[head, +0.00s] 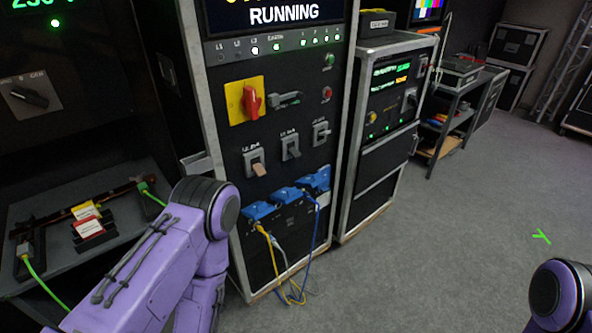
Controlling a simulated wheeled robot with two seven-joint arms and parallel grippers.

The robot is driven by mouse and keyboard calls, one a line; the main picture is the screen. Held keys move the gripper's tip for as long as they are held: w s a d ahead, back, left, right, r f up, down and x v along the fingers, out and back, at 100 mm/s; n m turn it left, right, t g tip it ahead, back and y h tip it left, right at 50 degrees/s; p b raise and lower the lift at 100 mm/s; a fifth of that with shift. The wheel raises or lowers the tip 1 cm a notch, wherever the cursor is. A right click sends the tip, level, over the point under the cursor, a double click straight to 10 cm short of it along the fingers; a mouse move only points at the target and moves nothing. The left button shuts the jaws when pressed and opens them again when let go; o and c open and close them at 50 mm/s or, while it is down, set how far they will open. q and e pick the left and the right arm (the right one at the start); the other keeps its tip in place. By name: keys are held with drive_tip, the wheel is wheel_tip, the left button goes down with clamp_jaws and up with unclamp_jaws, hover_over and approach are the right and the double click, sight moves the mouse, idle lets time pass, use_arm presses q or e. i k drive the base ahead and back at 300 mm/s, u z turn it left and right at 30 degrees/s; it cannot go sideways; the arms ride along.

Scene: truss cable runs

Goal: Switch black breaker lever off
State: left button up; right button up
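The tall central rack carries a row of three small lever switches on its black front panel. The left one (257,163) has a tan handle. The middle one (291,148) has a dark grey or black handle, and the right one (321,132) looks grey. Their labels are too small to read, so I cannot tell for sure which is the black breaker lever. No gripper touches any of them. My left arm shows at the lower left and my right arm at the lower right corner, but neither gripper is in view.
A red rotary handle on a yellow plate (246,101) and a grey handle (285,99) sit above the levers. Blue connectors (289,198) with yellow and blue cables stick out below. A side table (58,185) stands left, a second rack (384,120) right. Grey floor (450,240) is clear at right.

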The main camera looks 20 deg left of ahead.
sight(294, 150)
drive_tip(key=z, duration=0.85)
drive_tip(key=i, duration=1)
drive_tip(key=u, duration=0.3)
